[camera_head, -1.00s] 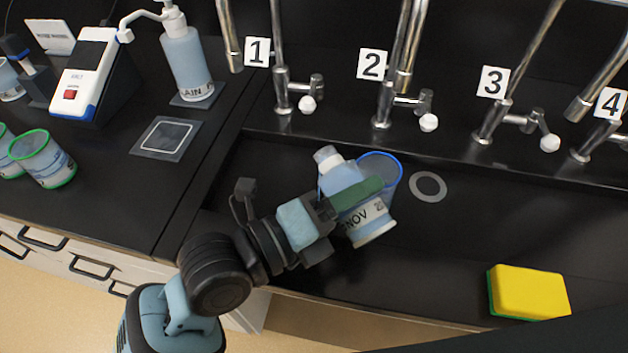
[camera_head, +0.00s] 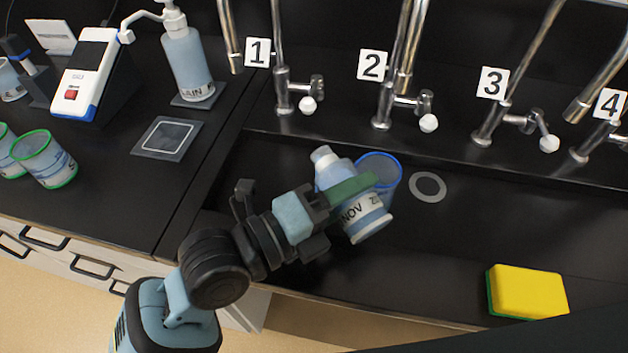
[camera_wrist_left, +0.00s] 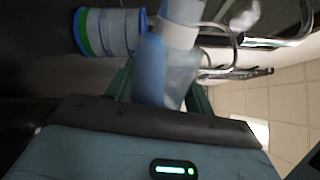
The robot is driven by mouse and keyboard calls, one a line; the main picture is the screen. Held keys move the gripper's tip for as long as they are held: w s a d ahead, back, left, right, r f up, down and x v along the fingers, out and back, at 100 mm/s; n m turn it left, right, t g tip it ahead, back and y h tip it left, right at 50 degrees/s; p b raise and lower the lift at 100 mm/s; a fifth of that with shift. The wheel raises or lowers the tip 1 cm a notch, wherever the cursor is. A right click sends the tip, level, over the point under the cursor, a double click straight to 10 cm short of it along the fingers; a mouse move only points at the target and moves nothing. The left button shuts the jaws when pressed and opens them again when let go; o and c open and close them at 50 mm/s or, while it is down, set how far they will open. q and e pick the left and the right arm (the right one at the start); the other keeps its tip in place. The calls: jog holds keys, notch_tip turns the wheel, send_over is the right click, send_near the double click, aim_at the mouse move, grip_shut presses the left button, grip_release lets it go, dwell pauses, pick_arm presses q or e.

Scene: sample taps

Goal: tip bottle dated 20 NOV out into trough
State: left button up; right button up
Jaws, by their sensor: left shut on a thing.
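The bottle (camera_head: 366,221) is translucent blue with a white cap or neck and a label reading "NOV" and part of "20". My left gripper (camera_head: 352,190) is shut around it, with a green finger across its side. The bottle leans, its neck toward the upper left, and is held over the black trough (camera_head: 280,160). It also shows close up in the left wrist view (camera_wrist_left: 180,75). A blue-rimmed cup (camera_head: 382,170) stands in the trough just behind the bottle, partly hidden by it. The right gripper is not in view.
Several numbered taps line the back, including tap 2 (camera_head: 405,100). A yellow sponge (camera_head: 527,292) lies front right. Green-rimmed cups (camera_head: 45,160), a meter (camera_head: 85,75) and a pump bottle (camera_head: 188,60) stand left.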

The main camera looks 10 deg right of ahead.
pick_arm(q)
jog(key=shift+w+f+n+p, duration=0.15)
jog(key=shift+n+p, duration=0.2)
jog(key=shift+n, duration=0.65)
dwell(1.1)
jog(key=shift+w+a+r+n+p, duration=0.1)
jog(key=shift+a+r+n+p, duration=0.05)
jog(key=shift+r+n+p, duration=0.5)
dwell(0.8)
jog(key=shift+w+a+f+n, duration=0.1)
jog(key=shift+w+f+n, duration=0.05)
jog(key=shift+n, duration=0.4)
jog(key=shift+w+f+n, duration=0.1)
jog(key=shift+f+n, duration=0.05)
jog(key=shift+n, duration=0.35)
dwell(0.3)
